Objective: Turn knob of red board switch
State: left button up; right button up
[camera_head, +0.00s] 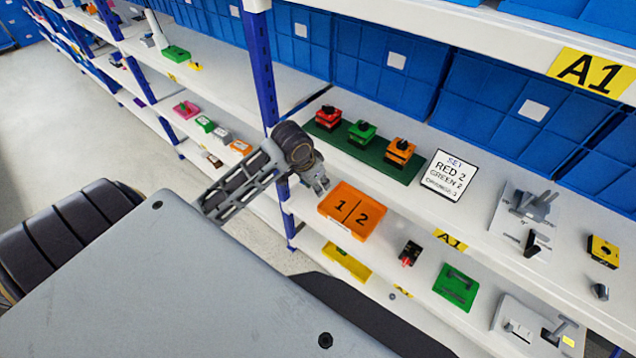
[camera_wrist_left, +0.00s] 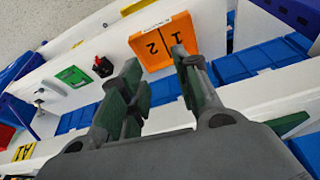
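The red switch (camera_head: 328,117) with a black knob sits at the left end of a green board (camera_head: 378,152) on the shelf. A green switch (camera_head: 362,132) and an orange switch (camera_head: 400,151) stand to its right on the same board. My left gripper (camera_head: 319,187) is in front of the shelf edge, nearer than the red switch and apart from it. In the left wrist view its fingers (camera_wrist_left: 157,60) are spread with nothing between them. The red switch cannot be made out in that view. My right gripper is not in view.
A white sign (camera_head: 449,175) reading "SET RED 2 GREEN 2" stands right of the board; its last line is small. Blue bins (camera_head: 390,70) line the back. An orange tray (camera_head: 340,222) marked 1 and 2 is on the shelf below. A blue post (camera_head: 262,70) stands left of the board.

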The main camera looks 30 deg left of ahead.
pick_arm(q)
jog(key=shift+s+d+f, duration=0.35)
jog(key=shift+f, duration=0.3)
jog(key=shift+s+d+f, duration=0.35)
jog(key=shift+s+f, duration=0.05)
jog(key=shift+f, duration=0.2)
jog(key=shift+s+d+f, duration=0.35)
jog(key=shift+f, duration=0.3)
